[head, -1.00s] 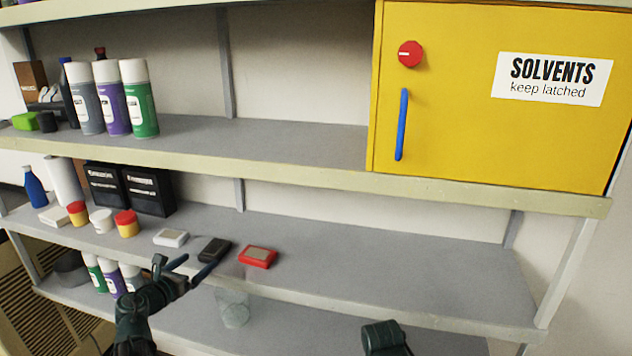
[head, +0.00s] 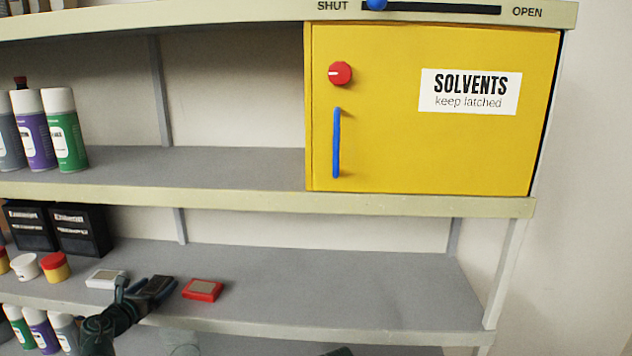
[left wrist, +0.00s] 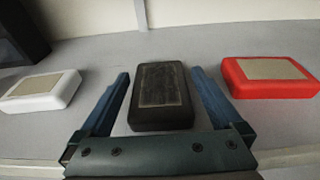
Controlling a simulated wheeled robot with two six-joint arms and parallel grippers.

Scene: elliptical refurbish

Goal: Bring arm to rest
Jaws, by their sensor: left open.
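My left gripper (head: 147,291) is at the front edge of the lower shelf, at the black box (head: 158,284). In the left wrist view my left gripper (left wrist: 161,88) is open, with one blue finger on each side of the black box (left wrist: 160,95). Gaps show between the fingers and the box, which lies flat on the shelf. Of my right arm, only a dark part shows at the bottom edge of the head view; its gripper's fingers cannot be made out.
A white box (head: 107,279) lies left of the gripper and a red box (head: 203,290) right. The shelf (head: 350,285) is clear further right. Above stands a yellow solvents cabinet (head: 400,140) with a blue handle (head: 336,142), closed. Spray cans (head: 64,130) stand at left.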

